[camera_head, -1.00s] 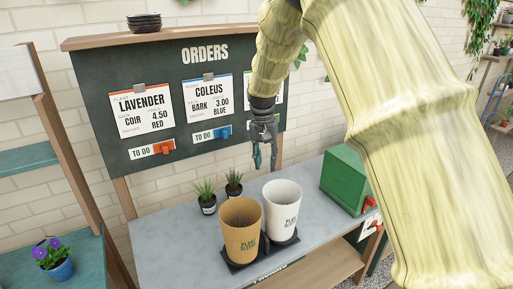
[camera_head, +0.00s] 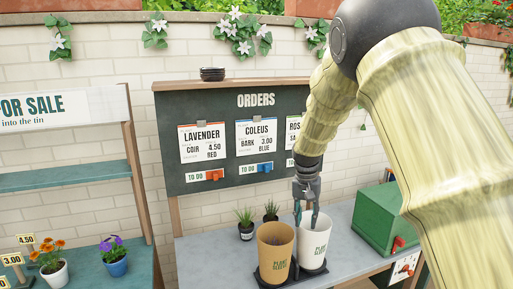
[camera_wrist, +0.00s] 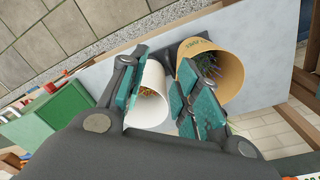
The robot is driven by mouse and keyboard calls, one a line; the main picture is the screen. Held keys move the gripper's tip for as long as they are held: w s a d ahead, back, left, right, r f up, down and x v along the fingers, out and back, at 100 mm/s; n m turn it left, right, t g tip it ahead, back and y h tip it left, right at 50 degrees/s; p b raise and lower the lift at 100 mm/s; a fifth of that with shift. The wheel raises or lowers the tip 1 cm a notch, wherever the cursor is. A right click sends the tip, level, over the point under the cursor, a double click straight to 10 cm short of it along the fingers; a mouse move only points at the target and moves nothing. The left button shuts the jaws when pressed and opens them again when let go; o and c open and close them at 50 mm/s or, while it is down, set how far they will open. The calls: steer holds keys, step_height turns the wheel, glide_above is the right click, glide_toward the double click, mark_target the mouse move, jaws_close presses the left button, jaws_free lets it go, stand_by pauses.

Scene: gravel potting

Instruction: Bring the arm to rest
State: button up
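My gripper (camera_head: 306,224) is at the lower end of my arm in the head view, over the white pot sleeve (camera_head: 313,245). In the wrist view its two teal-padded fingers (camera_wrist: 160,100) are spread apart with nothing gripped between them. The white sleeve (camera_wrist: 148,110) shows below and between the fingers, with small orange and green plant parts inside. A tan sleeve (camera_head: 276,250) stands beside it to the left. It also shows in the wrist view (camera_wrist: 222,88), with a purple-flowered plant inside. Whether the fingertips touch the white rim I cannot tell.
The sleeves stand in a dark tray on a grey bench (camera_head: 200,250). Two small potted plants (camera_head: 246,226) stand behind. A green box (camera_head: 368,218) is to the right. The orders board (camera_head: 240,100) stands behind.

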steer(key=s+d+f+b, duration=0.15)
steer(key=s+f, duration=0.25)
steer(key=f, duration=0.6)
steer(key=s+d+f+n, duration=0.15)
steer(key=s+f, duration=0.25)
steer(key=f, duration=0.6)
steer(key=s+d+f+b, duration=0.15)
steer(key=s+f, duration=0.35)
steer(key=f, duration=0.5)
steer(key=s+d+f+b, duration=0.1)
steer(key=s+f, duration=0.6)
steer(key=s, duration=0.2)
steer(key=s+d+f, duration=0.1)
steer(key=s+f, duration=0.6)
steer(key=s, duration=0.3)
steer(key=s+f+n+b, duration=0.1)
steer(key=s+f+n, duration=0.1)
steer(key=s, duration=1.5)
steer(key=shift+s+d+f+y+b, duration=0.3)
steer(key=shift+s+f+y, duration=0.1)
steer(key=shift+f, duration=0.3)
